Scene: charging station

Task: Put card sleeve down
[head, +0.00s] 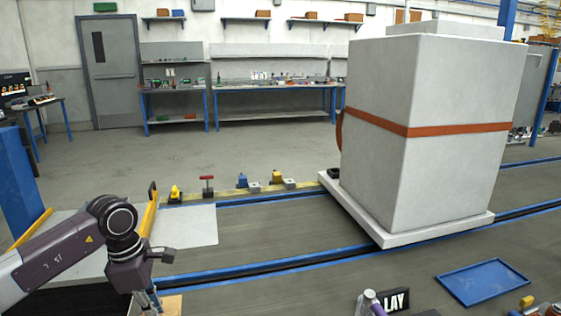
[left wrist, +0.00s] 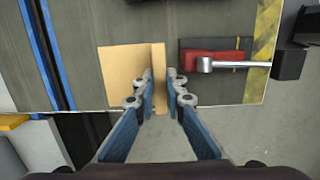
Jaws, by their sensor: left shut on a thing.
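The card sleeve (left wrist: 158,60) is tan, and its narrow upright part stands between the fingers of my left gripper (left wrist: 160,88). The gripper is shut on that part. A wider flat tan face (left wrist: 123,72) spreads to the left of it; I cannot tell whether it is the same piece. In the head view, part of the tan card (head: 171,304) shows at the bottom edge beside my left gripper (head: 152,301), whose fingertips are mostly cut off. I cannot tell whether the sleeve touches the surface below. My right gripper is not in view.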

